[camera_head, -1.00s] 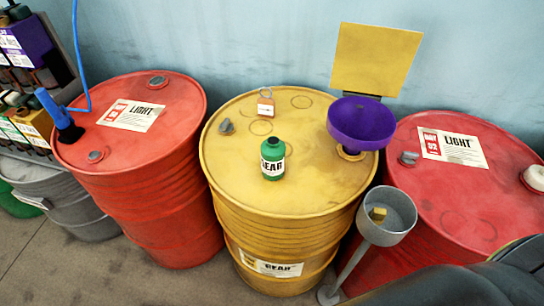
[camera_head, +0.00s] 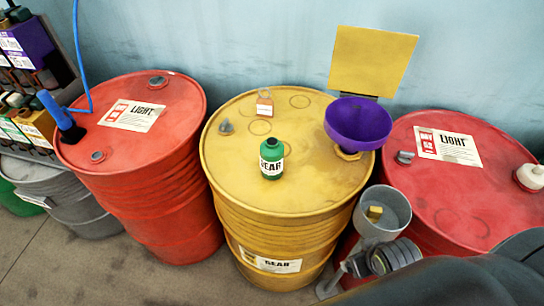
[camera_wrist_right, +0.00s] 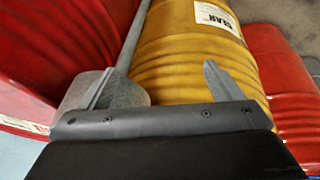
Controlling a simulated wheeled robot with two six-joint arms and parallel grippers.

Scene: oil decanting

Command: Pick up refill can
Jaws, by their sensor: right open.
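The refill can (camera_head: 271,161), a small green bottle with a white GEAR label and dark neck, stands upright on the yellow drum's top (camera_head: 300,185). My right gripper (camera_wrist_right: 157,70) is open in the right wrist view, its two fingers apart with nothing held between them. In the head view my right arm comes in from the lower right, and the gripper is low beside the grey cup stand, below and right of the can and well apart from it. The can does not show in the wrist view. My left gripper is in neither view.
A grey cup on a stand (camera_head: 369,229) holds a yellow block close to my right gripper. A purple funnel (camera_head: 358,120) sits at the yellow drum's right edge. A small tag (camera_head: 265,106) and a cap (camera_head: 226,127) lie behind the can. Red drums stand on both sides.

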